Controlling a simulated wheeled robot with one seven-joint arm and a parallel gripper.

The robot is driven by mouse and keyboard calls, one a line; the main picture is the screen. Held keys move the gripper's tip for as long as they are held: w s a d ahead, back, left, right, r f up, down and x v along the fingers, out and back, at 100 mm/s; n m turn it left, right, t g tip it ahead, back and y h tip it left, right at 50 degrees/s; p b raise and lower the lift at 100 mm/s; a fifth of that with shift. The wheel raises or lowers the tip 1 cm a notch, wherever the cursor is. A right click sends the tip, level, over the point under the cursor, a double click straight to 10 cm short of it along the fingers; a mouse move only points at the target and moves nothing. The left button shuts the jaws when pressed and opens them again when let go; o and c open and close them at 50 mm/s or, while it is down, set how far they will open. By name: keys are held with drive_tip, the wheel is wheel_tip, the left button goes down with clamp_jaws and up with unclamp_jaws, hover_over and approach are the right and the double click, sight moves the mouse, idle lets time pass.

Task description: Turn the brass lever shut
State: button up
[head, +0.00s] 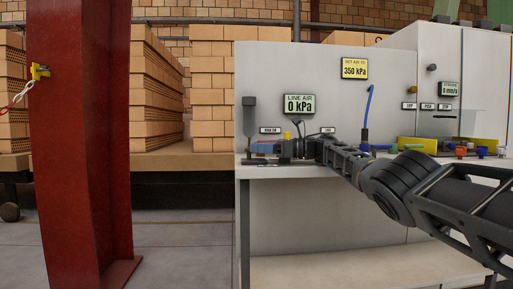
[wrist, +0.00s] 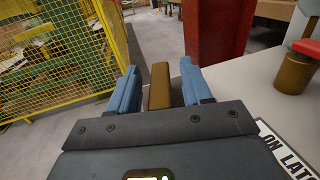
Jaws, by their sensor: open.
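The brass lever (wrist: 160,88) shows in the wrist view as a brown-gold bar between the two blue fingers of my gripper (wrist: 159,74). The fingers stand apart, one on each side of it, with narrow gaps visible. Its far end sits near the fingertips; its near end is hidden behind the gripper body. In the head view my gripper (head: 268,146) is low over the left part of the pale bench, pointing left. I cannot make out the lever there.
A grey bench (head: 330,172) carries a panel reading line air 0 kPa (head: 299,104) and a yellow sign, set air to 350 kPa (head: 354,68). A red-topped brass cylinder (wrist: 294,74) stands to the right in the wrist view. A red column (head: 80,140) stands left, beyond open floor.

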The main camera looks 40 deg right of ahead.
drive_tip(key=p+v, duration=0.1)
drive_tip(key=v, duration=0.5)
drive_tip(key=shift+s+d, duration=0.1)
drive_tip(key=shift+s, duration=0.1)
drive_tip(key=shift+c, duration=0.5)
